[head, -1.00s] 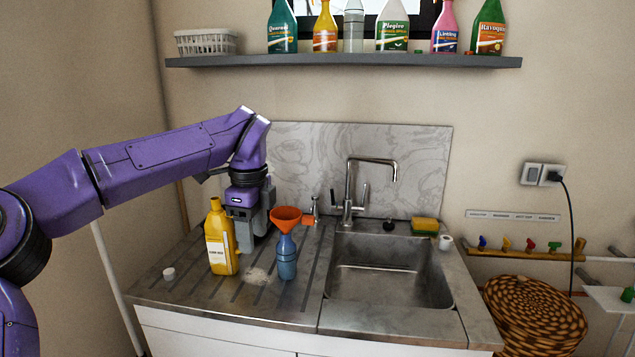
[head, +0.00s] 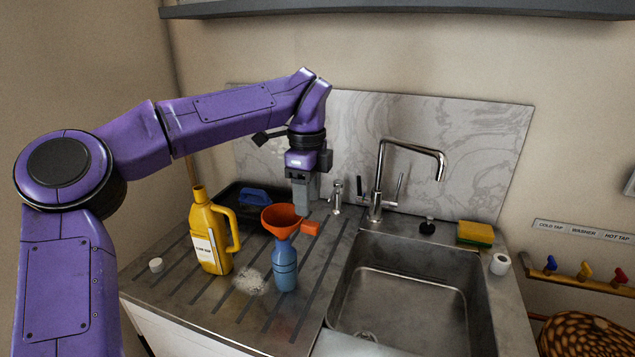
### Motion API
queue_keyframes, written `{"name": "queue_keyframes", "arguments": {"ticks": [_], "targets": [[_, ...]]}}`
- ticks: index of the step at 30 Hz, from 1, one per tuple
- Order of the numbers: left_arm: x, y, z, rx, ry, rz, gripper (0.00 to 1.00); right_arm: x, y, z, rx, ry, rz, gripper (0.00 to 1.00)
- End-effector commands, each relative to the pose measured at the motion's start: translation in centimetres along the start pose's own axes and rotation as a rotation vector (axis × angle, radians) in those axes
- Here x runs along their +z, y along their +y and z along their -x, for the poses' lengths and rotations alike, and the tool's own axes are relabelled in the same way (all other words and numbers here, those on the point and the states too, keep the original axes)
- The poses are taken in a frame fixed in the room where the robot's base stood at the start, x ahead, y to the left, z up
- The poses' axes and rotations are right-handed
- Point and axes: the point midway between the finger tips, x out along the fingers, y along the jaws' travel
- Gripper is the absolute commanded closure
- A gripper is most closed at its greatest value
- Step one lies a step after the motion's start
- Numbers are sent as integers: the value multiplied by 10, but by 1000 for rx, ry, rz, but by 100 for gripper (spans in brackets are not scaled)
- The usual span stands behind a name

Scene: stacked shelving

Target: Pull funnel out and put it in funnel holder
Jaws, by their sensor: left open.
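The orange funnel (head: 279,215) sits upright in the neck of a blue bottle (head: 285,268) on the ribbed drainboard. Its orange tab (head: 310,228) sticks out to the right. My left gripper (head: 302,204) points down just behind the funnel's right side, above the tab. It is open, and nothing shows held in it. The funnel hides part of the gripper's lower end, so I cannot tell whether it touches the funnel or tab. I see nothing that is clearly the funnel holder. My right gripper is not in view.
A yellow jug (head: 208,235) stands left of the bottle, with a white cap (head: 156,265) and spilled powder (head: 249,281) nearby. Behind is a black tray (head: 229,199) with a blue item (head: 255,197). The sink (head: 410,300) with its tall faucet (head: 378,180) is at right.

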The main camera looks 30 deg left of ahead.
Motion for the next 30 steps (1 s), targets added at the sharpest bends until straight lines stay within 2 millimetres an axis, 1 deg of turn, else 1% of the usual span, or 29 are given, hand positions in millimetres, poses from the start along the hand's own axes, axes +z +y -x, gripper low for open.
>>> {"name": "queue_keyframes", "arguments": {"ticks": [1, 6, 9, 12, 16, 23, 26, 27, 28, 30], "targets": [[-1, 0, -10, 4, 2, -3, 47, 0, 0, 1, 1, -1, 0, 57], [-2, -3, -49, 8, -1, -3, 47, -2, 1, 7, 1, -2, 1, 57], [-1, -3, -70, 13, -2, -1, 47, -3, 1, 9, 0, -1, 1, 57], [1, -2, -86, 18, -4, 2, 47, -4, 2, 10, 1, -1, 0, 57], [2, -2, -94, 12, -2, 4, 47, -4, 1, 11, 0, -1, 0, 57], [0, -3, -93, 7, -1, 1, 47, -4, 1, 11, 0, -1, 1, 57], [0, -3, -92, 6, -1, 1, 76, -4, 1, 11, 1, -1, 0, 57], [0, -3, -92, 6, -1, 1, 89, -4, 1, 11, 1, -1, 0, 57], [0, -3, -92, 6, -1, 1, 99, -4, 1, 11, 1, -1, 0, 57], [0, -3, -92, 5, -1, 2, 100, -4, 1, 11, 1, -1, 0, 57]]}}
